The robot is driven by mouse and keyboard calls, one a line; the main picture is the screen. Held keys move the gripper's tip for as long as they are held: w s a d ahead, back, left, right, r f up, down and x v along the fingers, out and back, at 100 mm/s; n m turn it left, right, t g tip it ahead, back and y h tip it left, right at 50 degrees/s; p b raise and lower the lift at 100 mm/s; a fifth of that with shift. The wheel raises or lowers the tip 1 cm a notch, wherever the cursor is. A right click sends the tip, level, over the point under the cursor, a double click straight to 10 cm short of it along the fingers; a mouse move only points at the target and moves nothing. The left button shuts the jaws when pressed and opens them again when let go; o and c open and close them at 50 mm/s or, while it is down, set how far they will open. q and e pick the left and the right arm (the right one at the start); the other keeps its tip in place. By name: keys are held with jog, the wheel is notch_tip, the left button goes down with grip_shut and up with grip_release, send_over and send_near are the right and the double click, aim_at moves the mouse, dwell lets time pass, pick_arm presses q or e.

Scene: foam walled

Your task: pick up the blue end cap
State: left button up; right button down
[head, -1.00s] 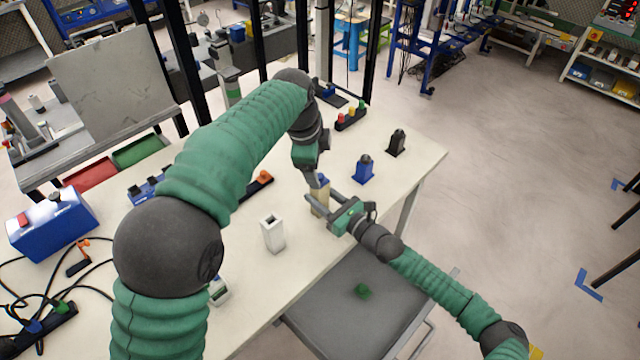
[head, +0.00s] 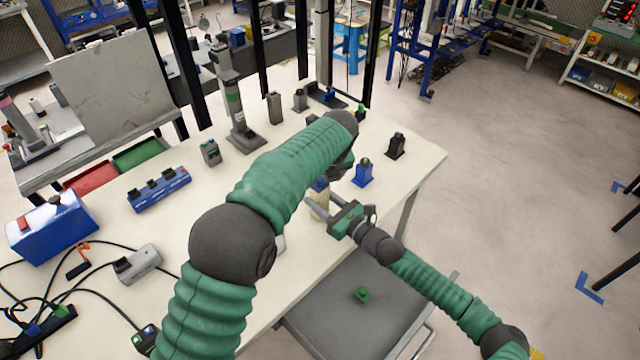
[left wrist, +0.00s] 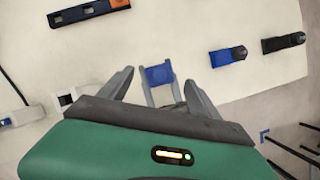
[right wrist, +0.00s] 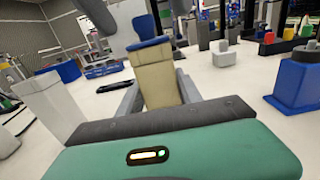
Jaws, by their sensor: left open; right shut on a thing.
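The blue end cap (left wrist: 160,75) sits on top of a beige block (right wrist: 155,78); its blue edge also shows in the right wrist view (right wrist: 148,43). In the head view the cap (head: 320,185) is partly hidden by my left arm. My right gripper (right wrist: 157,90) is shut on the beige block and holds it upright. My left gripper (left wrist: 160,80) is open, its fingers apart on either side of the cap in the left wrist view. In the head view the left fingers are mostly hidden.
A blue part with a grey knob (head: 363,174) and a black one (head: 396,146) stand to the right on the table. A white block (right wrist: 48,102) stands near the beige block.

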aim_at(320, 179)
pick_arm(q)
jog(key=x, duration=0.3)
jog(key=shift+r, duration=0.1)
pick_arm(e)
jog(key=shift+f, duration=0.1)
pick_arm(q)
jog(key=shift+r, duration=0.1)
jog(key=shift+c, duration=1.1)
jog(key=c, duration=1.1)
notch_tip(320, 179, up, 10)
grip_shut()
pick_arm(e)
jog(key=c, duration=0.7)
grip_release()
jog(key=shift+c, duration=0.2)
jog(key=shift+d, duration=0.1)
